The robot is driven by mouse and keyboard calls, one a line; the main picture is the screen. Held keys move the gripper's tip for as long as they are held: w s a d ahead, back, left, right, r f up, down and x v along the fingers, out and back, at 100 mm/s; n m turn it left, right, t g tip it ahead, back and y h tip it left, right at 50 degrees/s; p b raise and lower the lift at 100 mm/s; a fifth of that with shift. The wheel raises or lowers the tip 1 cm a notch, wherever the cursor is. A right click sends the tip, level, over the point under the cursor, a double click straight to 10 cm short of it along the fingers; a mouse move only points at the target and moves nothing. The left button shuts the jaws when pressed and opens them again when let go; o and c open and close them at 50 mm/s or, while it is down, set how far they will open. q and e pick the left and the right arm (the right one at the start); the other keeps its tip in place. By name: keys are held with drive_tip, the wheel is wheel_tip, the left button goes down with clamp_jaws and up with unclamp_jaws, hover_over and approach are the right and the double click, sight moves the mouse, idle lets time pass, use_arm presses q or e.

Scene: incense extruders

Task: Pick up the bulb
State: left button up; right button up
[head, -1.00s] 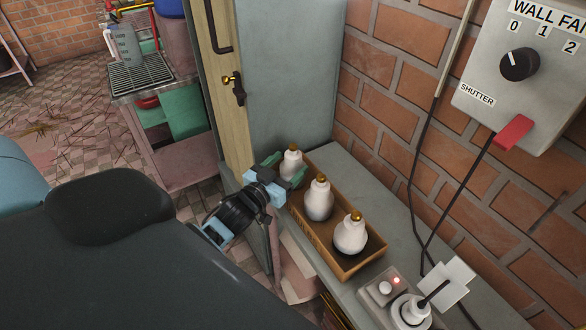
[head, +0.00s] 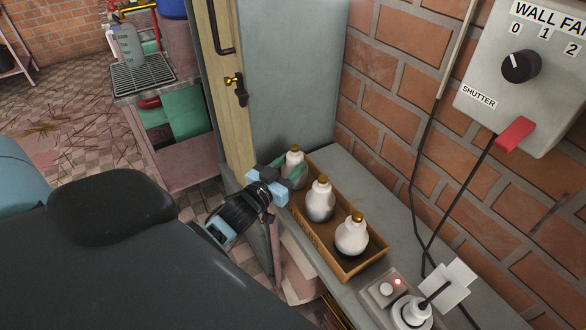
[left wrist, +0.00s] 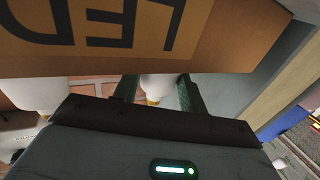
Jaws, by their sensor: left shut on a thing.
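Three white bulbs with gold tips stand in a brown open box (head: 338,252) on the grey ledge. My left gripper (head: 285,174) is at the far end of the box, shut on the farthest bulb (head: 294,158). The middle bulb (head: 320,199) and the nearest bulb (head: 352,235) stand apart from the gripper. In the left wrist view the held bulb (left wrist: 158,85) shows between the two green fingers, partly hidden by the box side (left wrist: 200,50) with printed letters. My right gripper is not in view.
A switch box with a lit red lamp (head: 384,289) and a white socketed fitting (head: 411,310) sit on the ledge (head: 375,190) nearer me. A brick wall and a wall-fan control box (head: 525,75) stand to the right. A grey cabinet (head: 290,75) stands behind.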

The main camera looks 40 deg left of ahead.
sight(289, 169)
use_arm(q)
wheel_tip(289, 169, up, 9)
drive_tip(key=shift+r+p, duration=0.1)
drive_tip(key=shift+p, duration=0.5)
drive_tip(key=shift+r, duration=0.3)
